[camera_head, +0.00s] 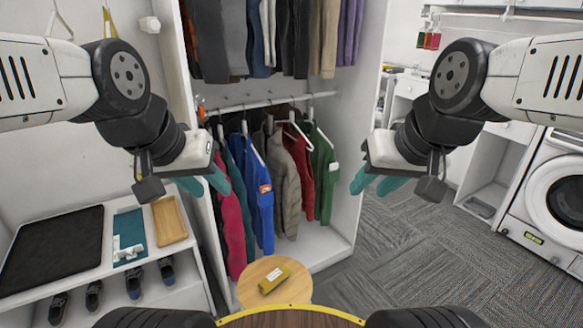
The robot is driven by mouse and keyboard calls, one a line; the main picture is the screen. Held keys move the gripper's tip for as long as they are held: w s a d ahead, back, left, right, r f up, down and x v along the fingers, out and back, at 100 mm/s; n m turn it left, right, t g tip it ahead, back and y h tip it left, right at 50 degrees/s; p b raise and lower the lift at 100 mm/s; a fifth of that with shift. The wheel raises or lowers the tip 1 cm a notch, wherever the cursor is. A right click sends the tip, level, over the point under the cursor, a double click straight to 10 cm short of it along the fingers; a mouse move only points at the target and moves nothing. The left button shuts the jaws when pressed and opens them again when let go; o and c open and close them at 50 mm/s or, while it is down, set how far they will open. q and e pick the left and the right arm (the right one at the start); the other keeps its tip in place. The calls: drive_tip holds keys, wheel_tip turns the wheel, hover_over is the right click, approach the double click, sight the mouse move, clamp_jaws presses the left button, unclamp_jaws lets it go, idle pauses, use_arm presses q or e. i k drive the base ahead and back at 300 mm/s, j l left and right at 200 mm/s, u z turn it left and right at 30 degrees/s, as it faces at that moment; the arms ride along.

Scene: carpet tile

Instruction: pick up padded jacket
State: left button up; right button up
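Several jackets hang from a rail in the open wardrobe ahead. The grey-beige one near the middle (291,186) looks quilted, like a padded jacket; its neighbours partly hide its sides. A blue jacket (262,205) hangs to its left and a red one (302,170) to its right. My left gripper (205,184) is in front of the left end of the row, its teal fingers apart and empty. My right gripper (374,184) is right of the wardrobe, its teal fingers also apart and empty. Neither gripper touches the grey-beige jacket as far as I can see.
A shelf with a black mat (52,248), a wooden tray (169,221) and shoes is at left. A washing machine (556,195) is at right. Carpet (400,245) is clear at centre right.

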sight(284, 176)
drive_tip(key=i+l, duration=0.25)
drive_tip(key=i+l+u, duration=0.15)
drive_tip(key=l, duration=0.25)
drive_tip(key=i+l, duration=0.25)
drive_tip(key=i+l+u, duration=0.1)
drive_tip(key=i+l, duration=0.15)
drive_tip(key=l, duration=0.2)
drive_tip(key=i+l+u, duration=0.1)
drive_tip(key=l, duration=0.25)
drive_tip(key=i+l, duration=0.25)
drive_tip(key=i+l+u, duration=0.1)
drive_tip(key=l, duration=0.4)
drive_tip(key=i+l, duration=0.2)
drive_tip(key=i, duration=0.3)
drive_tip(key=j+u, duration=0.05)
